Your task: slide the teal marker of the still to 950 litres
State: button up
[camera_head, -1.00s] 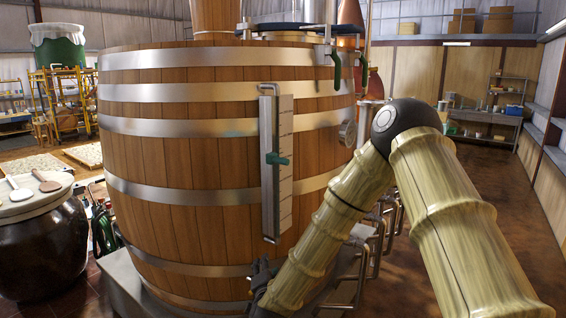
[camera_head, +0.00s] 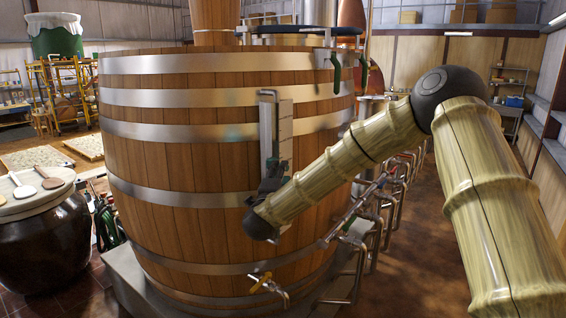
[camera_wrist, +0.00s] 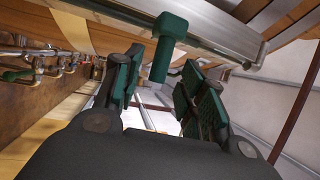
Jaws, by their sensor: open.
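The still (camera_head: 170,170) is a large wooden vat with metal bands. An upright scale (camera_head: 285,120) with a metal rail is fixed to its front; its figures are too small to read. My gripper (camera_head: 275,172) is at the lower part of the scale and hides the marker in the head view. In the wrist view, the teal marker (camera_wrist: 168,32) is a rounded handle sticking out from the rail (camera_wrist: 225,30). My gripper (camera_wrist: 158,72) is open there, its two green-padded fingers either side of the handle's end. I cannot tell whether they touch it.
A brass-handled tap (camera_head: 266,284) sticks out low on the vat. A row of bent pipes and taps (camera_head: 370,225) runs to the right, below my arm. A dark jar (camera_head: 45,240) with paddles on its lid stands at the left.

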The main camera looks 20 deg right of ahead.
jog(key=shift+p+x, duration=0.8)
jog(key=shift+x, duration=1.35)
grip_shut()
